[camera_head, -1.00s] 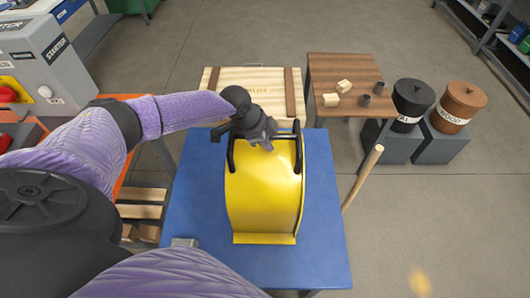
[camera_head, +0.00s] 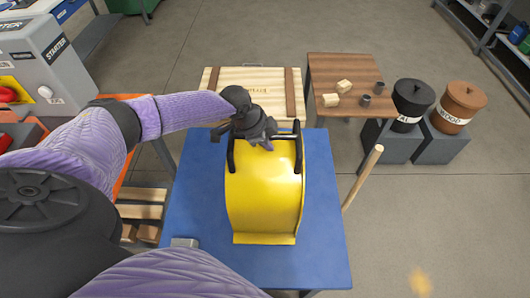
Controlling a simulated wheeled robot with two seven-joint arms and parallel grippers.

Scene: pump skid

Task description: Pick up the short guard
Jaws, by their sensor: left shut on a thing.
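The short guard (camera_head: 264,203) is a yellow curved cover with black handles at its far left and far right edges. It stands on the blue tabletop (camera_head: 322,225); whether its underside touches the top cannot be told from above. My left gripper (camera_head: 262,140) is over the guard's far end, between the two handles, and is shut on the guard. The exact place where the fingers grip is hidden by the gripper body. My right gripper is not in view.
A wooden crate (camera_head: 251,78) stands behind the blue table. A brown table (camera_head: 345,68) with wooden blocks and grey cylinders is at the back right. Black (camera_head: 411,99) and brown (camera_head: 462,101) pots stand on grey blocks. A wooden pole (camera_head: 363,178) rises beside the blue table's right edge.

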